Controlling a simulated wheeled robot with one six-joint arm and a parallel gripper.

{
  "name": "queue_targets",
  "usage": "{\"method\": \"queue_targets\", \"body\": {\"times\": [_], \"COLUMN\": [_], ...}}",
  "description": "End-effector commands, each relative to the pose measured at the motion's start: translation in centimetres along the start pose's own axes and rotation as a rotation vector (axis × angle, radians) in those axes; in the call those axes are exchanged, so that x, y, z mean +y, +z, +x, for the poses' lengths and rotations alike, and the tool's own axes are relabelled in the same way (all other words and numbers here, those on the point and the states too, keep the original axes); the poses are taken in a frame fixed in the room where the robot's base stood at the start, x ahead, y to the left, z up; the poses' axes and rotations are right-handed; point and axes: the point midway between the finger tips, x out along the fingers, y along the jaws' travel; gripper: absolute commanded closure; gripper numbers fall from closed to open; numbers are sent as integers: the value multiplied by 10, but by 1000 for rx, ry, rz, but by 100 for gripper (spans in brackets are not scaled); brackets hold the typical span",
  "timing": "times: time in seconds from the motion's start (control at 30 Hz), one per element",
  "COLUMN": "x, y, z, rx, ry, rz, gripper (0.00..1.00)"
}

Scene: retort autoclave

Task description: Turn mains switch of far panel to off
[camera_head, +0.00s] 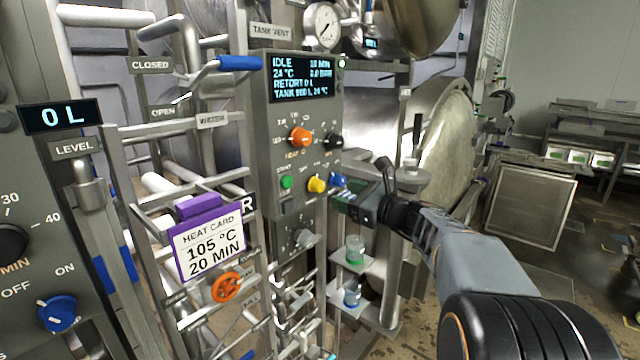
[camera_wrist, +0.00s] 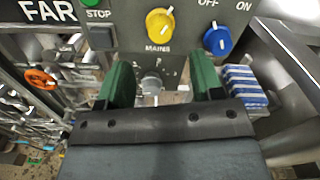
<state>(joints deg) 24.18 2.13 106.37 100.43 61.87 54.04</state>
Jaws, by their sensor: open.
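The far panel (camera_head: 290,145) is a grey upright box with a lit display. A FAR sign shows beside it in the wrist view. Low on it are a yellow knob (camera_wrist: 160,24) and, to its right, a blue knob (camera_wrist: 217,40) with OFF and ON above it. The word MAINS stands under the yellow knob; which knob it names I cannot tell for sure. The blue knob's setting is not clear. My gripper (camera_wrist: 162,70) is open, its green fingers below and in front of these knobs, touching neither. It also shows by the panel's lower right (camera_head: 355,203).
A grey knob (camera_wrist: 151,83) shows between my fingers, lower down. A near panel (camera_head: 35,190) has another blue OFF/ON knob. A purple-framed heat card (camera_head: 208,245), an orange valve wheel (camera_head: 227,287) and shelves with bottles (camera_head: 352,265) stand nearby. Open floor lies at right.

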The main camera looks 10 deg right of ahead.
Motion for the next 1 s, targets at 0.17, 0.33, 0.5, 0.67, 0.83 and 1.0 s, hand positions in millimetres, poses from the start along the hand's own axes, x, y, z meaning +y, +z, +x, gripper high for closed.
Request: {"method": "queue_targets", "body": {"times": [0.17,0.33,0.5,0.67,0.83,1.0], "x": [1,1,0,0,1,1], "y": [2,1,1,0,0,0], "z": [35,60,76,82,83,83], "rx": [1,2,1,2,2,2], "ry": [5,4,2,1,1,1], "rz": [1,-1,-2,-3,-3,-3], "gripper": [40,40,40,40,40,43]}}
